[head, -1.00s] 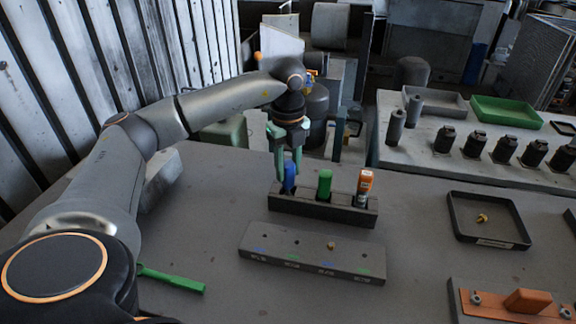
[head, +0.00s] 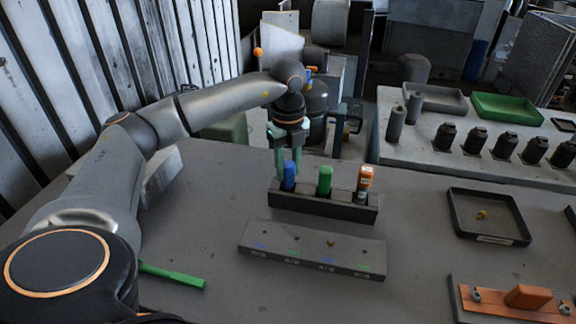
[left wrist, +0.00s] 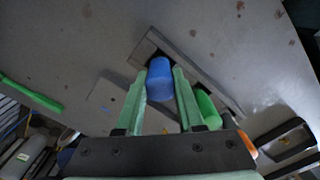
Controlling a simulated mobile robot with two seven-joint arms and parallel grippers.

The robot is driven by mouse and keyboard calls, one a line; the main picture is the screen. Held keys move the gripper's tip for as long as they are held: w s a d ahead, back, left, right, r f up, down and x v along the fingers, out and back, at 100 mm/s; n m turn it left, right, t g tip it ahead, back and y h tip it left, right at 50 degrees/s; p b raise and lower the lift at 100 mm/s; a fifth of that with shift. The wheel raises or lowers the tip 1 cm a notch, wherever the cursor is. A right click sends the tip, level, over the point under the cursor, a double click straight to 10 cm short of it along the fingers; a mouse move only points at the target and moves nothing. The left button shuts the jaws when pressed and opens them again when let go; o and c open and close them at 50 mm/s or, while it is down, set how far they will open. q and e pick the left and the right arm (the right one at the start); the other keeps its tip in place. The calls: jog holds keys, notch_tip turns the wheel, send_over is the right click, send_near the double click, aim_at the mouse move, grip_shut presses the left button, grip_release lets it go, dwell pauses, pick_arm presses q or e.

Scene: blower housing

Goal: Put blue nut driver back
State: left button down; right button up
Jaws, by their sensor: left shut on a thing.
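The blue nut driver (head: 289,176) stands upright at the left end of the dark tool rack (head: 318,208). Its lower end is hidden by the rack, so I cannot tell how deep it sits. My left gripper (head: 287,166) is above the rack's left end, shut on the blue handle. In the left wrist view the blue handle (left wrist: 160,78) lies between the two green fingers (left wrist: 158,90). A green-handled driver (head: 325,181) and an orange-handled driver (head: 364,183) stand in the same rack. My right gripper is not in view.
A labelled block (head: 312,250) with small holes lies in front of the rack. A green tool (head: 172,275) lies at the left. A black tray (head: 489,232) with a small brass-coloured part and an orange-topped fixture (head: 512,300) are at the right. Table around the rack is mostly clear.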

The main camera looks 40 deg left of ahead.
pick_arm(q)
grip_release()
dwell(0.8)
notch_tip(320, 180, up, 8)
jog(key=p, duration=0.7)
dwell(0.7)
